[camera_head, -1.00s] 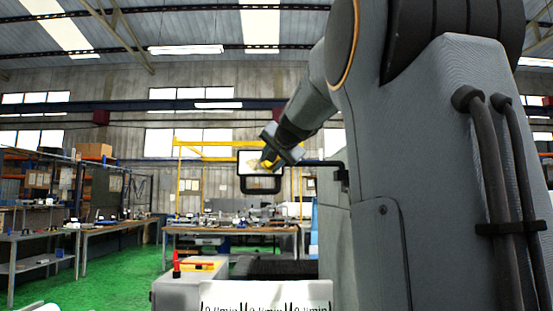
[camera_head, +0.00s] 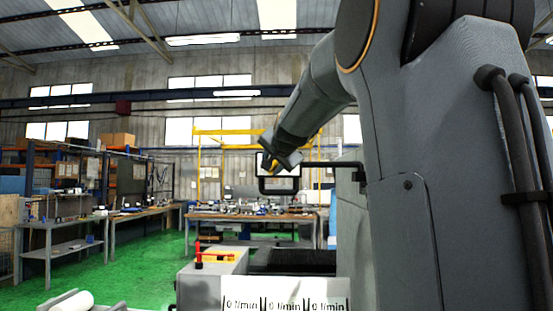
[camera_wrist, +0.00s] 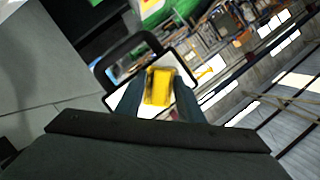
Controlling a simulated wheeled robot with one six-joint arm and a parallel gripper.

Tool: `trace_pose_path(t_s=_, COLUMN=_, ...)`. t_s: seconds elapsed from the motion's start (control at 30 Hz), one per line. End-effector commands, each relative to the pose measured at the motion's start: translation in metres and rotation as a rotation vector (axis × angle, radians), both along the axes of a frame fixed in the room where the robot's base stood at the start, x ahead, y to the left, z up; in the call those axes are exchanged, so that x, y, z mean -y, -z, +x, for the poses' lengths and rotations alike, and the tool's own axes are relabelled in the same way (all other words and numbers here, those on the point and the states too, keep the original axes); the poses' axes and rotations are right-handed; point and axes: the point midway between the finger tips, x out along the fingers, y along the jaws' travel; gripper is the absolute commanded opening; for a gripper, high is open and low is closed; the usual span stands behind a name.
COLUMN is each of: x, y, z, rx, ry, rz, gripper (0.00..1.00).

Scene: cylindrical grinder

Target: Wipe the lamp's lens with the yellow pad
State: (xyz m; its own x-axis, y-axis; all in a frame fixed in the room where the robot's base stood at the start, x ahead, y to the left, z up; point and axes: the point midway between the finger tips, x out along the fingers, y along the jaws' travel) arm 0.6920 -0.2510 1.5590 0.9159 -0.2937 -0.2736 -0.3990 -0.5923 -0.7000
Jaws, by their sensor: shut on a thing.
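My gripper (camera_wrist: 159,95) is shut on the yellow pad (camera_wrist: 158,86), which sits between the two fingertips in the wrist view. The lamp's pale rectangular lens (camera_wrist: 184,73), with a dark rim, lies right behind the pad, which covers part of it. I cannot tell whether the pad touches the lens. In the head view the lamp's lens (camera_head: 292,168) hangs at the end of a dark arm, partly hidden by my gripper (camera_head: 271,166). The pad is too small there to make out clearly.
A dark loop handle (camera_wrist: 125,52) stands out from the lamp's edge. The lamp's dark support arm (camera_head: 335,164) runs right. Below are a red-and-yellow item (camera_head: 217,256) on a grey cabinet and a flow-meter panel (camera_head: 285,295). Workbenches (camera_head: 250,218) stand far behind.

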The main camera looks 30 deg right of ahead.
Motion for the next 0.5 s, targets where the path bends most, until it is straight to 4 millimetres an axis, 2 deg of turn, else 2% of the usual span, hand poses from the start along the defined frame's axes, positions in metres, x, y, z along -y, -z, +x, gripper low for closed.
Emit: trace_pose_path(t_s=0.5, x=-0.011, y=-0.0025, z=0.0068, rx=-0.001, ry=0.002, rz=0.0, gripper=0.1)
